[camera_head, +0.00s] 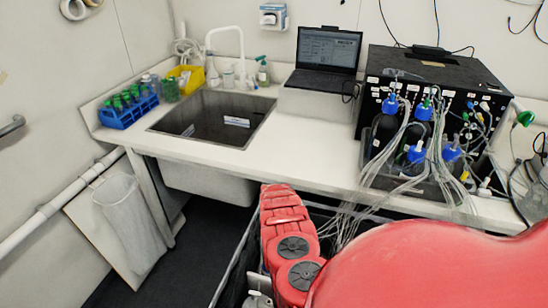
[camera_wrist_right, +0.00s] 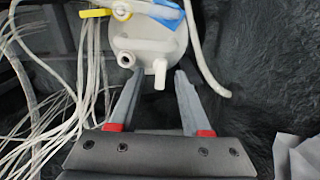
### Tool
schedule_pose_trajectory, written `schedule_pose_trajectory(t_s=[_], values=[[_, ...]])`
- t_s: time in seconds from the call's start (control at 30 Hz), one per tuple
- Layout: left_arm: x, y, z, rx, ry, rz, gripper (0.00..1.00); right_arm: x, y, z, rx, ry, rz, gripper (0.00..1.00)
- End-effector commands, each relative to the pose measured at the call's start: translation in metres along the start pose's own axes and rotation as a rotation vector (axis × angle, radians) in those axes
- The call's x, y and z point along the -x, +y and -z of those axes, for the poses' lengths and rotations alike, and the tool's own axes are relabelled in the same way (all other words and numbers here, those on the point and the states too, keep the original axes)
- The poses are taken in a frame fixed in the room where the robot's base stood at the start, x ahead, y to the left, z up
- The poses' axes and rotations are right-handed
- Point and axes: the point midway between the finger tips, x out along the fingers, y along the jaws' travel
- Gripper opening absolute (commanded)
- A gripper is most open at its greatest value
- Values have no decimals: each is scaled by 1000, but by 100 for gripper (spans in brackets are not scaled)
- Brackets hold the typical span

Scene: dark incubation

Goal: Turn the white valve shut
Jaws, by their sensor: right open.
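In the right wrist view, a cream-white rounded body (camera_wrist_right: 142,42) with short stubs sits at the top centre, cut off by the upper edge. It may be or carry the white valve, but I cannot tell which part is the valve handle. A blue part (camera_wrist_right: 158,12) lies across its top, and a yellow lever (camera_wrist_right: 95,13) is at its upper left. My right gripper (camera_wrist_right: 160,78) is open and points at the body's lower side. One white stub (camera_wrist_right: 160,72) appears between the fingertips; contact is unclear. My left gripper is out of view.
Loose white tubes (camera_wrist_right: 60,100) hang left of the right gripper. The white counter (camera_head: 310,165) holds a sink (camera_head: 212,118), a laptop (camera_head: 328,48), a black box (camera_head: 430,75) and a blue rack (camera_head: 128,110). My red arm covers the lower right of the head view.

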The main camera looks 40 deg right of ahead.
Motion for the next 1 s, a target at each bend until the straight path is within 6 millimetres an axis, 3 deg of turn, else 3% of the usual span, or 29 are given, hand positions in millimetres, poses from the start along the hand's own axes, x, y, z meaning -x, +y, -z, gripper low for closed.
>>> schedule_pose_trajectory(t_s=[0.37, 0.67, 1.0], values=[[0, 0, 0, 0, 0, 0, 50, -4, -1, -1, 1, 0, 2, 48], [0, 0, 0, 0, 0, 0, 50, -4, -1, -1, 2, 0, 2, 0], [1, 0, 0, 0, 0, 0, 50, -4, -1, -1, -3, 0, 2, 0]])
